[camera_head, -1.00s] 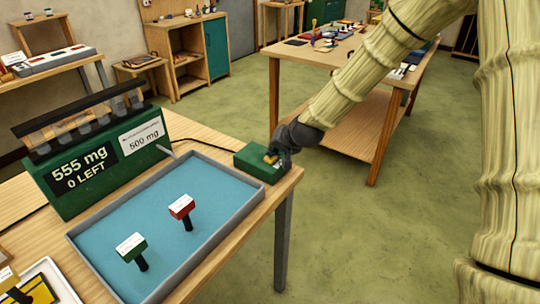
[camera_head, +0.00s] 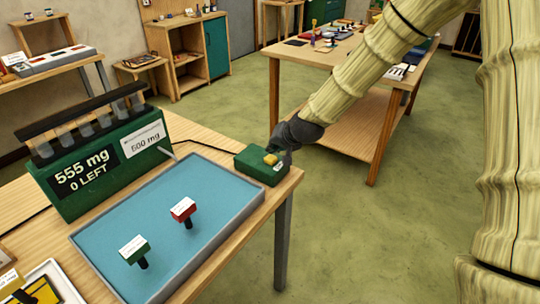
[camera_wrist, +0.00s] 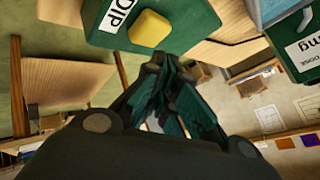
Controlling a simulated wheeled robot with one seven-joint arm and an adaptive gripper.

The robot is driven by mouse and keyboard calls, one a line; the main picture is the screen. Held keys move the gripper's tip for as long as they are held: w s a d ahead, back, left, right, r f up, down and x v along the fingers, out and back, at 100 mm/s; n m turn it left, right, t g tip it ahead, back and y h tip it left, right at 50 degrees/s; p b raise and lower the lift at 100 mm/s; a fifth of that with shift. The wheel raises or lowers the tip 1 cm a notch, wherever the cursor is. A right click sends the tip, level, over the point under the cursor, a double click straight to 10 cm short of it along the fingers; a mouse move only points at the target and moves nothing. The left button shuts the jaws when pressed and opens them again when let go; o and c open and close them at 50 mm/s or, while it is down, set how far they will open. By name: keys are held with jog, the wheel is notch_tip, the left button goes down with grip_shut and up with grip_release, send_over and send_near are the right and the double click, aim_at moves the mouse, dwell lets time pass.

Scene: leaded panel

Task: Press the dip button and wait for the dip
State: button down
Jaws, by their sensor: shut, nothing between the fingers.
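The dip button is a yellow button (camera_head: 270,159) on top of a small green box (camera_head: 247,166) at the table's right corner. In the wrist view the yellow button (camera_wrist: 149,29) and the box's white DIP label (camera_wrist: 117,14) are at the top. My gripper (camera_head: 287,140) is shut and empty, just behind and right of the button in the head view. In the wrist view its fingertips (camera_wrist: 155,65) are close below the button, with a small gap apparent. The green dosing machine (camera_head: 100,170) reads "555 mg" and "0 LEFT".
A wooden workbench (camera_head: 330,60) with tools stands behind my arm. The floor (camera_head: 400,230) right of the table is clear.

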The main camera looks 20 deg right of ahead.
aim_at(273, 156)
jog(key=shift+r+p, duration=1.4)
jog(key=shift+r, duration=0.9)
